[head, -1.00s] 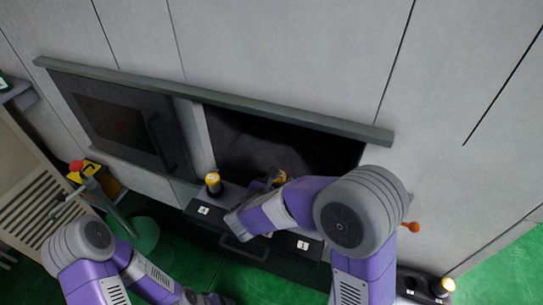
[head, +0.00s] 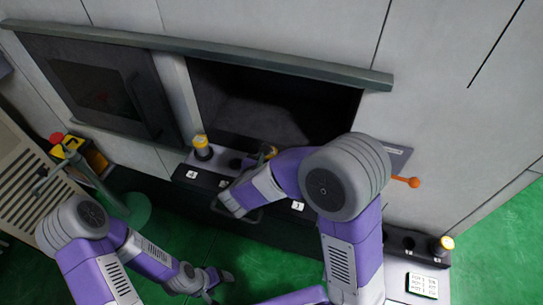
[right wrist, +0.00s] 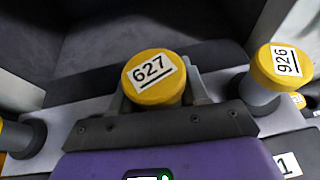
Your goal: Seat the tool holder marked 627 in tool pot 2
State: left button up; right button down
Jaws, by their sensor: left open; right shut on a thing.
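The tool holder marked 627 (right wrist: 152,78) has a yellow cap and sits between the fingers of my right gripper (right wrist: 158,98), which is shut on it. In the head view only a sliver of its yellow cap (head: 271,151) shows behind my right arm. I cannot tell whether its lower end is in a pot or above one. A dark, empty-looking tool pot (head: 236,163) shows just left of it on the ledge. The pot 2 label is not readable. My left gripper (head: 211,283) is open and empty, low over the green floor.
The holder marked 926 (right wrist: 280,70) stands upright beside my right gripper; a yellow-capped holder (head: 202,148) stands at the ledge's left end. Another holder (head: 441,245) stands in a side rack at right.

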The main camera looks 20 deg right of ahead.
jog(key=shift+f+b, duration=0.45)
jog(key=shift+f, duration=0.25)
jog(key=shift+f+b, duration=0.45)
jog(key=shift+c, duration=2.4)
grip_release()
jog(key=v, duration=0.7)
jog(key=shift+s+a+r, duration=0.15)
jog(key=shift+s, duration=0.05)
notch_tip(320, 180, up, 7)
jog(key=p, duration=0.6)
